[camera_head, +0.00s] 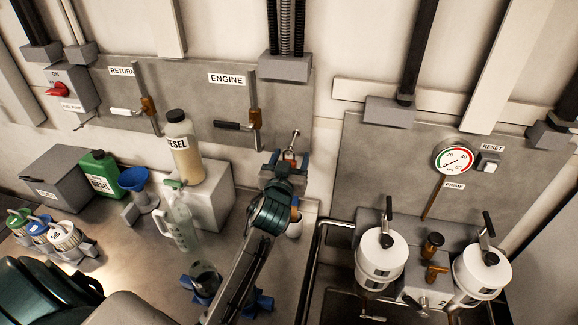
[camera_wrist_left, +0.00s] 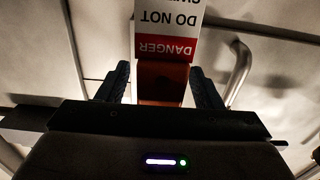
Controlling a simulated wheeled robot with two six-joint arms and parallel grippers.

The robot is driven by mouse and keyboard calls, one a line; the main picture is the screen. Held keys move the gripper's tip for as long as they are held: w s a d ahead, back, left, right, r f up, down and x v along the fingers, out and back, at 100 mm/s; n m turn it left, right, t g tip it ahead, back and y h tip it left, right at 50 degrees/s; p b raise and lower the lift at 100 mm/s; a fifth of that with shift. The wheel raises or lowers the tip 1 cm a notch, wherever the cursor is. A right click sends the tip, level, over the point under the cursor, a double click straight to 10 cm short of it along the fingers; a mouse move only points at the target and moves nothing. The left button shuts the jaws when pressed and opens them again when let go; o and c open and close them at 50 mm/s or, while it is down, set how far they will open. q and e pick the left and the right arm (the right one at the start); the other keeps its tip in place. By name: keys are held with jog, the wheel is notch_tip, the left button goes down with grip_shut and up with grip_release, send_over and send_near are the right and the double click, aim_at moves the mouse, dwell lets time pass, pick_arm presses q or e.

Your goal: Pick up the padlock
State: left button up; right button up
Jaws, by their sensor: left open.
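The padlock (camera_wrist_left: 162,82) is a reddish-orange block in the left wrist view, with a red and white danger tag (camera_wrist_left: 168,30) beyond it. The tag's print appears upside down. My left gripper (camera_wrist_left: 160,84) is open, with one blue finger on each side of the padlock. Gaps show between the fingers and the padlock. In the head view the left gripper (camera_head: 287,157) is at the lower edge of the grey engine panel, below a small metal hasp or bar. Only a little of the reddish padlock (camera_head: 288,154) shows there. My right gripper is not in view.
The engine panel (camera_head: 200,90) carries two valve handles. A clear jug (camera_head: 181,228) and a blue funnel (camera_head: 139,188) stand nearby. White filter housings (camera_head: 380,262) are at the right.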

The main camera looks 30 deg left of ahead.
pick_arm(q)
jog(key=c, duration=1.1)
jog(key=shift+c, duration=0.3)
jog(key=shift+r, duration=0.15)
